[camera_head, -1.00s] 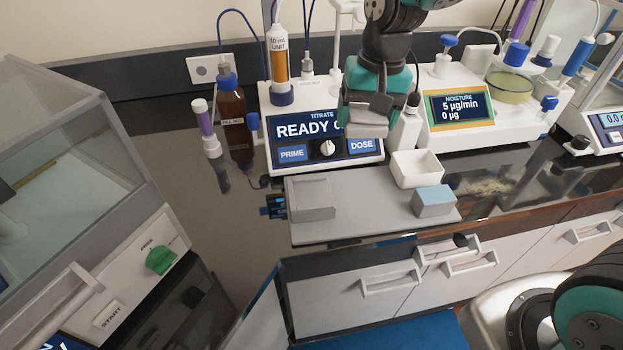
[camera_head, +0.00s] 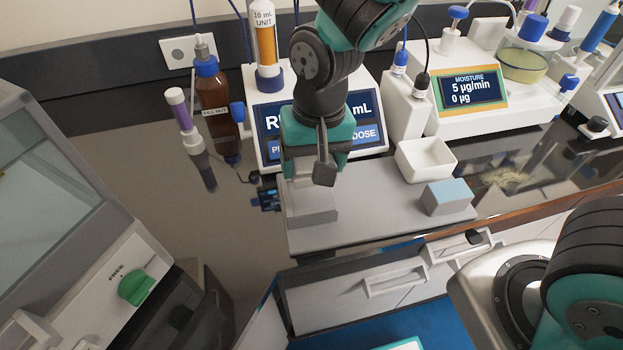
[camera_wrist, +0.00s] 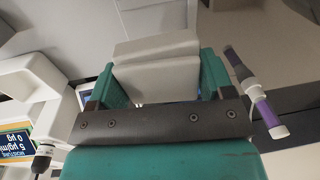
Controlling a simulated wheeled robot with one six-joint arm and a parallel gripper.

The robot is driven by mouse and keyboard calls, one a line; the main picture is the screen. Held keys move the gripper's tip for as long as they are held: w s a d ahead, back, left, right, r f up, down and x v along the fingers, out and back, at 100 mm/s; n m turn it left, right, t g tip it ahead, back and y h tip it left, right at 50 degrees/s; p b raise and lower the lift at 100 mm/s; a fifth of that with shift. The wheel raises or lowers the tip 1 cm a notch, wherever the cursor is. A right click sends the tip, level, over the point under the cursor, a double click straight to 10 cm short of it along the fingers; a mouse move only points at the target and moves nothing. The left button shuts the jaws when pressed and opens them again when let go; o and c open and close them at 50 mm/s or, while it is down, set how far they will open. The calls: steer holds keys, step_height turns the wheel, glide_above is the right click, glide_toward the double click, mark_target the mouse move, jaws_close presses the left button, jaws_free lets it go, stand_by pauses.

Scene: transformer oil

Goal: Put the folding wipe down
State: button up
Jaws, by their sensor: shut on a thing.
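My gripper (camera_head: 312,172) points down above the left part of the grey board. In the wrist view its teal fingers (camera_wrist: 160,76) are shut on a pale folded wipe (camera_wrist: 165,82). In the head view the wipe is mostly hidden by the gripper; a pale edge shows just above a grey block (camera_head: 312,210). The block sits on the board's left end. I cannot tell whether the wipe touches the block.
The grey board (camera_head: 375,228) also carries a white open dish (camera_head: 427,160) and a blue-topped block (camera_head: 447,196) at right. The titrator (camera_head: 270,125) stands close behind my gripper. The board's middle is clear.

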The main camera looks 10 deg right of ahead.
mark_target(312, 193)
steer(key=shift+f, duration=2.65)
steer(key=shift+f, duration=0.1)
steer(key=o, duration=1)
steer(key=shift+o, duration=0.2)
steer(key=r, duration=0.8)
steer(key=d+r, duration=0.1)
steer(key=r, duration=0.3)
steer(key=s+d+r+n+y, duration=0.1)
steer(key=s+d+r+n, duration=0.1)
steer(key=s, duration=0.4)
steer(key=s+d+r+n+y, duration=0.2)
steer(key=s+r+n, duration=0.2)
steer(key=s+n, duration=0.1)
steer(key=shift+s+d+r, duration=0.15)
steer(key=shift+s+d, duration=0.25)
steer(key=shift+s, duration=0.2)
